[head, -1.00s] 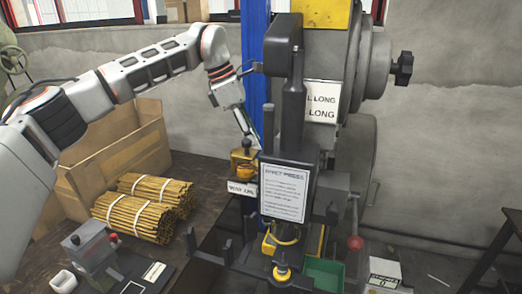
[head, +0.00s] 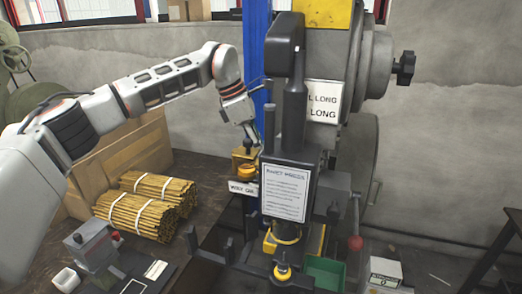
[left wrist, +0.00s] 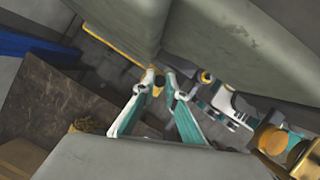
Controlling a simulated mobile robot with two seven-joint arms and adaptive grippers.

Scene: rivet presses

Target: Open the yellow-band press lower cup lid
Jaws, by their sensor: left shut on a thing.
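The dark press (head: 290,130) stands in the middle of the head view, with a yellow band (head: 283,233) low on its post. A yellow-orange cup (head: 246,172) sits beside the press at the left, below a yellow block (head: 242,154). My left gripper (head: 254,142) reaches down just above them, its tips partly hidden behind the press. In the left wrist view its teal fingers (left wrist: 160,78) are nearly together on a small yellow-brown part (left wrist: 158,90). I cannot tell whether this part belongs to the lid. My right gripper is in neither view.
A sign plate (head: 242,188) is under the cup. Bundles of brown rods (head: 143,214) and a cardboard box (head: 115,160) are on the bench at the left. A green bin (head: 325,274) and a red-knobbed lever (head: 355,243) are at the press's lower right.

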